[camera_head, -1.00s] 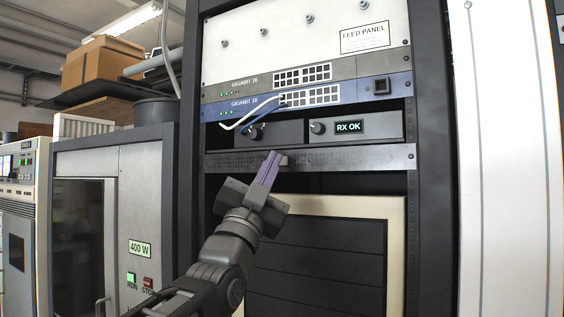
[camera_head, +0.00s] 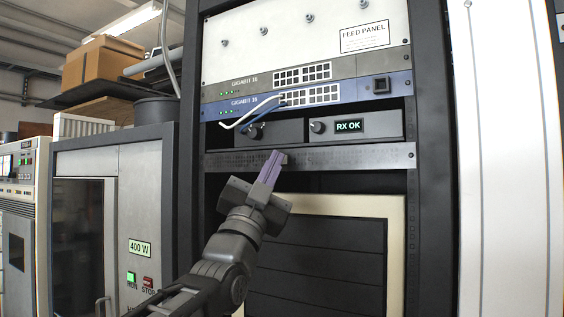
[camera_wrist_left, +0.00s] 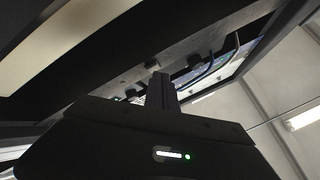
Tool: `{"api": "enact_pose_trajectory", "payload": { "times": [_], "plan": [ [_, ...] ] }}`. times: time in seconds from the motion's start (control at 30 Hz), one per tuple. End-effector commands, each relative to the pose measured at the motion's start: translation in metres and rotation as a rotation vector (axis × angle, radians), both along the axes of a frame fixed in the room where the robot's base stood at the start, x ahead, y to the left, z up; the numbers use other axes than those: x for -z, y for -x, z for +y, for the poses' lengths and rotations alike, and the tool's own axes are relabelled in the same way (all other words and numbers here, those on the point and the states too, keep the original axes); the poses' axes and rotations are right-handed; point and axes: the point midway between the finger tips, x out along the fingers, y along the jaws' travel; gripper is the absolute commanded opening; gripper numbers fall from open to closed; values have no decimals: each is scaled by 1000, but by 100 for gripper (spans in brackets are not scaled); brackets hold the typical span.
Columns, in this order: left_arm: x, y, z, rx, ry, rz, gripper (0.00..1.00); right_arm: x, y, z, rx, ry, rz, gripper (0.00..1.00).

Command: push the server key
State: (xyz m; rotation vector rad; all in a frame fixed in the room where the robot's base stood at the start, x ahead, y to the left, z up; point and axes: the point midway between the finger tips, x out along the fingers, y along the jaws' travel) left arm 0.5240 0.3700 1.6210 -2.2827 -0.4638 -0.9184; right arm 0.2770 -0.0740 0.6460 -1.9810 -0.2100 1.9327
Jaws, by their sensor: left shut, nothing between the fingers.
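My left gripper (camera_head: 277,155) is shut and empty, its purple-grey fingers pointing up at the grey perforated panel (camera_head: 350,157) of the middle rack. A small block (camera_head: 285,160), which looks like the server key, sits on this panel right at the fingertips and is partly covered by them. In the left wrist view the fingers (camera_wrist_left: 160,77) end just beside the small block (camera_wrist_left: 152,66) on the panel. I cannot tell whether they touch it or how far it is pressed. My right gripper is not in view.
Above the panel are a unit with an RX OK display (camera_head: 349,126), a blue switch (camera_head: 345,95) with a dark square button (camera_head: 381,86), and white and blue cables (camera_head: 246,117). A cream-framed louvred panel (camera_head: 320,255) is below. A cabinet (camera_head: 140,190) stands at left.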

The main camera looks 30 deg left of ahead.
Motion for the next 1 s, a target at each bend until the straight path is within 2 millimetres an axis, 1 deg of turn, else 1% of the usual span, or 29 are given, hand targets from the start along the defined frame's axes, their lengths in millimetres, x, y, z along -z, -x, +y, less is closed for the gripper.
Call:
{"api": "enact_pose_trajectory", "payload": {
  "times": [0.7,1.0],
  "plan": [
    [0,-3,0,0,0,0,0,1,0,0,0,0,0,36],
    [2,7,0,-1,-1,-1,0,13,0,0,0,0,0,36]
  ]
}}
